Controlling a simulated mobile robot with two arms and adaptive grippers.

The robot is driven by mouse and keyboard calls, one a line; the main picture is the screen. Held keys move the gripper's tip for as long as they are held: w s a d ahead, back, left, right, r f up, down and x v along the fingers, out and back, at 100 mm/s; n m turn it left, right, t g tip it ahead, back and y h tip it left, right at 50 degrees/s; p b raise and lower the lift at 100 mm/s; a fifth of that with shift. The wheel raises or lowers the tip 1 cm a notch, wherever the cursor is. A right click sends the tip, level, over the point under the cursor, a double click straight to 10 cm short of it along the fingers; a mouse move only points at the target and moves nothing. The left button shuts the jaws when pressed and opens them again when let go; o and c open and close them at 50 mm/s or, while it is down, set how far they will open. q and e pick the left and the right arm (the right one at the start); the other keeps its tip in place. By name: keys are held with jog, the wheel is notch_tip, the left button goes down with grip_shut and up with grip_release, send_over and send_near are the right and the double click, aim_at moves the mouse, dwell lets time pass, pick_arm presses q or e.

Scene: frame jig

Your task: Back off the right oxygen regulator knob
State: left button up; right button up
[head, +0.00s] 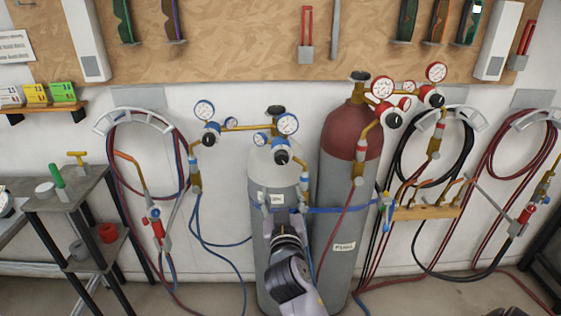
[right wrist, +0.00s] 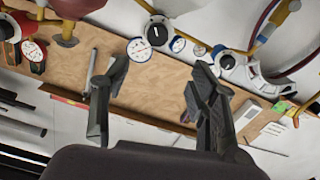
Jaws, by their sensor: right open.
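The right oxygen regulator has blue-rimmed gauges, with a large gauge (head: 287,124) above its black-faced knob (head: 282,157) on the pale-topped grey cylinder (head: 262,235). In the right wrist view, which is upside down, this knob (right wrist: 157,33) shows beyond the fingertips, between them and apart from both. My right gripper (head: 286,212) is in front of the cylinder, below the knob. Its two fingers (right wrist: 160,75) are spread wide with nothing between them. My left gripper is not in view.
A left blue-gauged regulator (head: 212,130) sits beside it on the same manifold. A red-topped cylinder (head: 352,130) with red gauges (head: 382,89) stands close on the right. A blue strap (head: 340,209) and several hoses hang near my right arm. A grey stand (head: 62,192) is at left.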

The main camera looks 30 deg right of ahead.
aim_at(282, 161)
jog(key=p+x, duration=0.2)
jog(key=x, duration=0.6)
jog(key=p+x, duration=0.1)
jog(key=x, duration=0.8)
jog(key=shift+d+r+p, duration=0.1)
jog(key=shift+d+p, duration=0.25)
jog(key=shift+p, duration=0.05)
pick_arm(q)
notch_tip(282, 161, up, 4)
pick_arm(e)
jog(key=shift+c, duration=0.3)
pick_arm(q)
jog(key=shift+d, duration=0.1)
pick_arm(e)
jog(key=c, duration=1.1)
